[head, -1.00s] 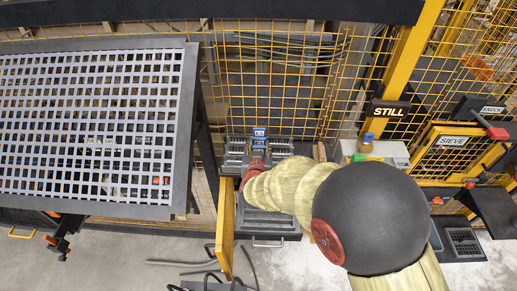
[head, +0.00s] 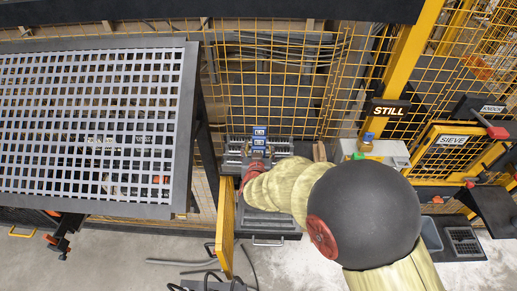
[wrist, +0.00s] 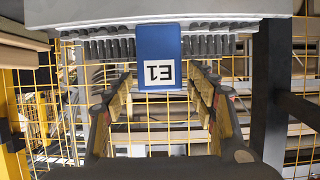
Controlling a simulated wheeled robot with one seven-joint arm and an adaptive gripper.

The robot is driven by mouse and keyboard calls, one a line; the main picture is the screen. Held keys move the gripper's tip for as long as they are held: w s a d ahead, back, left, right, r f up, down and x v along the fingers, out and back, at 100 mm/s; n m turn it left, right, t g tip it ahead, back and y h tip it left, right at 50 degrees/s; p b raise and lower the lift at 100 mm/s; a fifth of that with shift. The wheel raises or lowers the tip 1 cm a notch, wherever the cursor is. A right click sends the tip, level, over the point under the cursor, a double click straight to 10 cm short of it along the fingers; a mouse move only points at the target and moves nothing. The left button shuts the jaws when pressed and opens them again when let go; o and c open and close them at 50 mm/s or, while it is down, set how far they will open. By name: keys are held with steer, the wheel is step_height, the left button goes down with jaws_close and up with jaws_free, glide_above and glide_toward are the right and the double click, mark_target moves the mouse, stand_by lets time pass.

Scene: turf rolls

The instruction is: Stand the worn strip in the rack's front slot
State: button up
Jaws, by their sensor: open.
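A blue block marked E1 (wrist: 158,58) shows upside down in the wrist view, between and beyond the fingers of my gripper (wrist: 160,82). The fingers are spread apart, with a visible gap on each side of the block. My arm hides most of my gripper (head: 249,168) there, just in front of the row. I cannot tell which piece is the worn strip, and the front slot is hidden.
A large grey mesh screen (head: 190,110) stands at the left. A yellow panel (head: 226,225) rises left of the rack, and yellow wire fencing (head: 270,95) stands behind it. Loose hoses lie on the floor.

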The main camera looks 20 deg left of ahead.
steer(key=shift+r, duration=0.1)
steer(key=shift+s+r, duration=0.1)
steer(key=shift+r, duration=0.05)
steer(key=v, duration=1.1)
steer(key=shift+s, duration=0.4)
steer(key=shift+d, duration=0.1)
